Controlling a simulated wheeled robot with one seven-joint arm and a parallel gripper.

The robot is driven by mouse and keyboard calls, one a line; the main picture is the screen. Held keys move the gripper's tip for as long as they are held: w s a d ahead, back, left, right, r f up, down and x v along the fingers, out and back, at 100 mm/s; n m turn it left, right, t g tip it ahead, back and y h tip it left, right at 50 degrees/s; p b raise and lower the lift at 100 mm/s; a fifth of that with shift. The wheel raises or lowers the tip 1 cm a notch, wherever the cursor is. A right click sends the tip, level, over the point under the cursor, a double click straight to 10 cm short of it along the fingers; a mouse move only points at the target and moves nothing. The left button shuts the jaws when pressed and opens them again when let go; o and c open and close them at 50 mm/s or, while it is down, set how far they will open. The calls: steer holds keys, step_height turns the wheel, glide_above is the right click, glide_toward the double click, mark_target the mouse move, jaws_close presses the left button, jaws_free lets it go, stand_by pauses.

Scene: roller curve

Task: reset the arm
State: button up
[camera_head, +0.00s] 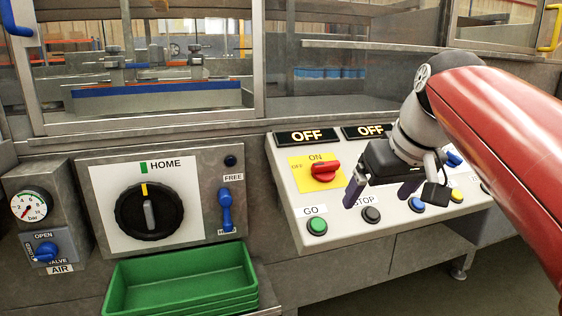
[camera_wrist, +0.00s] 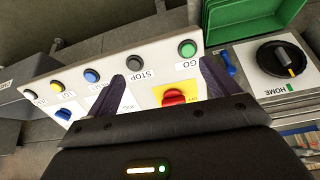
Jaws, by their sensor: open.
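My gripper (camera_head: 382,190) hangs over the white control panel (camera_head: 292,192) at the right, in front of my red arm. It is open with nothing between its dark purple fingers. In the wrist view the gripper (camera_wrist: 165,80) shows its two fingers spread above the panel, with the black STOP button (camera_wrist: 134,62) showing near the left finger and the red switch (camera_wrist: 174,97) near the right one. In the head view the red switch (camera_head: 325,171) sits on a yellow plate, left of my gripper. The green GO button (camera_head: 317,226) is below it.
A black HOME dial (camera_head: 149,211) is at the left, with a blue lever (camera_head: 225,210) beside it. Green trays (camera_head: 185,280) stand below. An air gauge (camera_head: 29,206) and blue valve (camera_head: 46,251) are far left. Two OFF displays (camera_head: 306,136) line the panel's back, before a glazed enclosure.

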steer(key=s+f+m, duration=0.1)
steer(key=s+f, duration=0.6)
steer(key=f, duration=0.3)
steer(key=s+f+m+h, duration=0.1)
steer(key=s+f, duration=0.7)
steer(key=f, duration=0.3)
steer(key=shift+s+a+f+m+h, duration=0.15)
steer(key=shift+a+f+m+h, duration=0.15)
steer(key=shift+a+m, duration=0.15)
